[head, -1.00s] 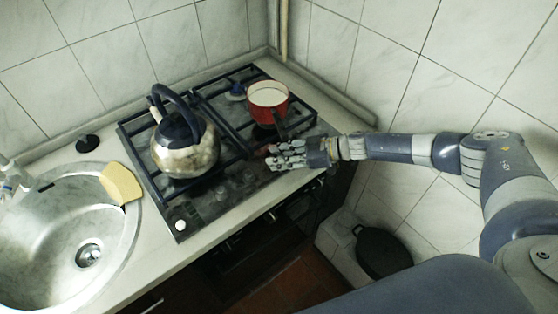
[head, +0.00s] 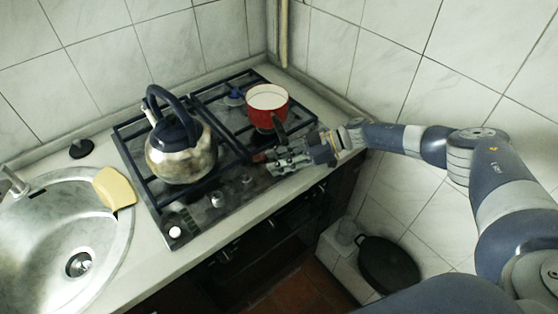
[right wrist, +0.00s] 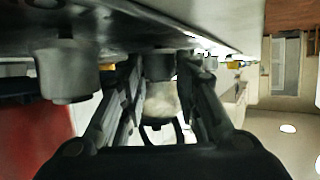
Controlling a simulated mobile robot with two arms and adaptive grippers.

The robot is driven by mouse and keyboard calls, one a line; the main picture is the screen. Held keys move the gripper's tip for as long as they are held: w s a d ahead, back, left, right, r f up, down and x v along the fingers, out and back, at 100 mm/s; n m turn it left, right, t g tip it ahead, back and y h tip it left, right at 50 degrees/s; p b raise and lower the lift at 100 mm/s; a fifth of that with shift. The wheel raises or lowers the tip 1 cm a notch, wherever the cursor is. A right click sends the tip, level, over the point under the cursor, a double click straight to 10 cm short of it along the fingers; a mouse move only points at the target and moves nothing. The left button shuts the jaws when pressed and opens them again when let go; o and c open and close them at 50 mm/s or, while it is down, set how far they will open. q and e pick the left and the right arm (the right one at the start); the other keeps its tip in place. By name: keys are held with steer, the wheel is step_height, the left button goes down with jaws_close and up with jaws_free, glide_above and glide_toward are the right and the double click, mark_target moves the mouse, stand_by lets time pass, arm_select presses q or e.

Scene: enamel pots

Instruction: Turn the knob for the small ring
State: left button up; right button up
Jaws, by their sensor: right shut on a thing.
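The hob (head: 190,218) has a row of knobs on its front right edge, among them a white-topped knob (head: 175,232) and grey knobs (head: 217,199) and (head: 247,179). My right gripper (head: 277,163) is at the far right end of this row, low over the hob. In the right wrist view my right gripper (right wrist: 163,75) is shut on a grey knob (right wrist: 158,65) between its fingers; the head view largely hides that knob. Another knob (right wrist: 68,70) stands larger, left of the fingers. I cannot tell which ring the held knob serves. My left gripper is out of view.
A steel kettle (head: 182,160) stands on the left grate. A red saucepan (head: 267,118) stands on the right grate, its dark handle pointing toward my right gripper. A small blue-capped burner (head: 234,97) is uncovered behind.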

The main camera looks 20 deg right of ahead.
steer(key=o, duration=1.1)
steer(key=shift+a, duration=0.1)
steer(key=shift+c, duration=0.2)
steer(key=shift+r+m+t+p, duration=0.15)
steer(key=shift+m+t+p, duration=0.3)
steer(key=shift+p, duration=0.3)
steer(key=m+t+p, duration=0.1)
steer(key=m+t+h+p, duration=0.1)
steer(key=p, duration=0.1)
steer(key=shift+s, duration=0.3)
steer(key=m+t+h+p, duration=0.1)
steer(key=m+t, duration=0.1)
steer(key=shift+s+a+m+t+h+p, duration=0.1)
steer(key=shift+a+m+t+h+p, duration=0.05)
steer(key=shift+m+t+h+p, duration=0.25)
steer(key=shift+a+m+t+h+p, duration=0.15)
steer(key=shift+m+t+h+p, duration=0.2)
steer(key=shift+m+t+h, duration=0.45)
steer(key=shift+s+f+m+t+h, duration=0.1)
steer(key=shift+f+m+t+h, duration=0.15)
steer(key=shift+m+h, duration=0.25)
steer(key=shift+a+m+t+h, duration=0.1)
steer(key=shift+m+t+h, duration=0.3)
steer(key=shift+m+h, duration=0.15)
